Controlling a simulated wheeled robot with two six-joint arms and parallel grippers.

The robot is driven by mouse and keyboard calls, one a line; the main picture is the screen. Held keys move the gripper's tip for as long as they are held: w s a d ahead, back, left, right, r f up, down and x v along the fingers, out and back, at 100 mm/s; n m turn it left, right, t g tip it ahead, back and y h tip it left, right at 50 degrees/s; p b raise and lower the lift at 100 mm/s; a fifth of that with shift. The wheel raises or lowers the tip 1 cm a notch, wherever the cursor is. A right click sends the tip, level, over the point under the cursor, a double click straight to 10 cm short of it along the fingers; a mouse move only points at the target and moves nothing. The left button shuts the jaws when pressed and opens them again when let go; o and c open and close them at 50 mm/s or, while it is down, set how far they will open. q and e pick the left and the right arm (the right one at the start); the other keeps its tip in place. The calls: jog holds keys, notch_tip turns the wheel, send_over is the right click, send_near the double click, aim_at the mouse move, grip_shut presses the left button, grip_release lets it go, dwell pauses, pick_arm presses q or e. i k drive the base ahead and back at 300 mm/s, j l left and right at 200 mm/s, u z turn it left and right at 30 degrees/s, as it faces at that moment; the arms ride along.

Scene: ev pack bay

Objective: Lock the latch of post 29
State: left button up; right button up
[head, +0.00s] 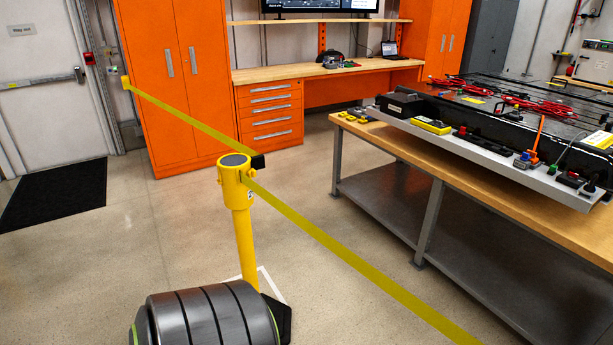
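A yellow belt post (244,235) stands upright on the floor near the picture's middle, with a grey cap on its yellow head (234,170). No number 29 can be read on it. A yellow belt (190,122) runs from the wall at the left to a black end piece (259,161) at the head's right side; I cannot tell whether it is seated or locked. A second yellow belt (350,258) leaves the head toward the lower right. A small white label shows on the head.
A wooden-topped workbench (455,180) with a battery pack (470,145) and tools stands at the right. An orange cabinet (165,85) and drawers (270,115) are behind. A black mat (55,192) lies by the door. The belts cross otherwise open floor.

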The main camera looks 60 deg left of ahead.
aim_at(252, 172)
jog(key=j+u, duration=0.1)
jog(key=u, duration=3.1)
jog(key=l, duration=0.1)
